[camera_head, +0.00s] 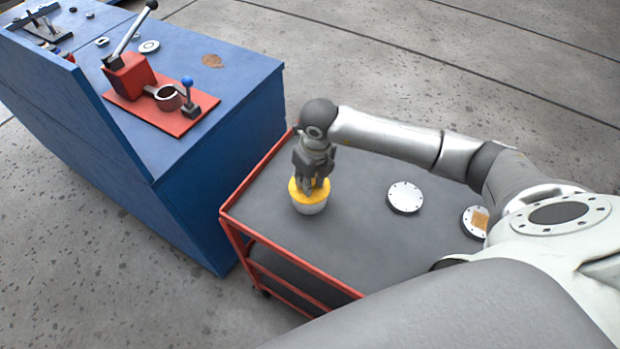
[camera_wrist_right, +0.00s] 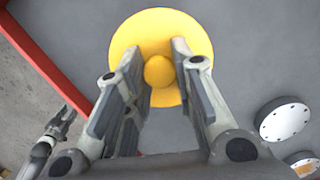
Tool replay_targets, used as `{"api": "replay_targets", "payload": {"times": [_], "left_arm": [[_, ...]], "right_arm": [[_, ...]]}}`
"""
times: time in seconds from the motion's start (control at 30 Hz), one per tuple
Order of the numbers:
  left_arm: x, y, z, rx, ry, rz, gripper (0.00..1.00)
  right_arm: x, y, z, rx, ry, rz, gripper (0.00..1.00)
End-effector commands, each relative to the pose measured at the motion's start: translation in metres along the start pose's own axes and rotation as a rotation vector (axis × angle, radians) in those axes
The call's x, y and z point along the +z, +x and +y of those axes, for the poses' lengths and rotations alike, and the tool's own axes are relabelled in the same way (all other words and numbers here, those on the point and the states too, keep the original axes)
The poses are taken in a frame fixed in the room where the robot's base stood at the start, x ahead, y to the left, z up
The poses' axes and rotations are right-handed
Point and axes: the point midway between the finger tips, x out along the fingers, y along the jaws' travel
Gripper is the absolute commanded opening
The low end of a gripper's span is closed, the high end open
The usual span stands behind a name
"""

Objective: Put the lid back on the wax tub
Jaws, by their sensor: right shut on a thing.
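The wax tub (camera_head: 310,208) is a small pale cup standing on the grey top of the red cart. The yellow round lid (camera_head: 297,192) is at the tub's mouth; I cannot tell whether it is fully seated or slightly above. My right gripper (camera_head: 311,184) points down over it, shut on the lid's round knob. In the right wrist view the lid (camera_wrist_right: 128,42) covers the tub, and its knob (camera_wrist_right: 159,71) is between the fingers. A grey jointed part at that view's lower left looks like my left gripper (camera_wrist_right: 58,128); its opening is unclear.
Two round metal flanges lie on the cart top (camera_head: 350,235) to the right: a plain one (camera_head: 405,197) and one with a tan patch (camera_head: 476,221). A blue bench (camera_head: 225,85) with a red fixture (camera_head: 130,75) stands to the left, beyond the cart's red rim (camera_head: 258,169).

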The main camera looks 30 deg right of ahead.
Motion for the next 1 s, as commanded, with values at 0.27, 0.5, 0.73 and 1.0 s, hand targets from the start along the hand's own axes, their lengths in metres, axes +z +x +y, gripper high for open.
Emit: {"api": "replay_targets", "payload": {"times": [0.27,0.5,0.73,1.0], "left_arm": [[-0.0001,-0.0001,0.0001,0.000,0.000,0.000,0.40],[0.0000,-0.0001,0.0002,0.000,0.000,0.000,0.40],[0.0001,0.0000,0.0003,0.000,0.000,0.000,0.40],[0.0001,0.0000,0.0004,0.001,0.001,0.000,0.40]], "right_arm": [[0.0000,-0.0003,0.0000,0.000,0.000,0.000,0.11],[0.0000,-0.0002,0.0000,0.000,0.000,0.000,0.48],[-0.0001,-0.0001,0.0001,0.000,0.000,0.000,0.49],[-0.0001,-0.0001,0.0002,0.000,0.000,0.000,0.71]]}}
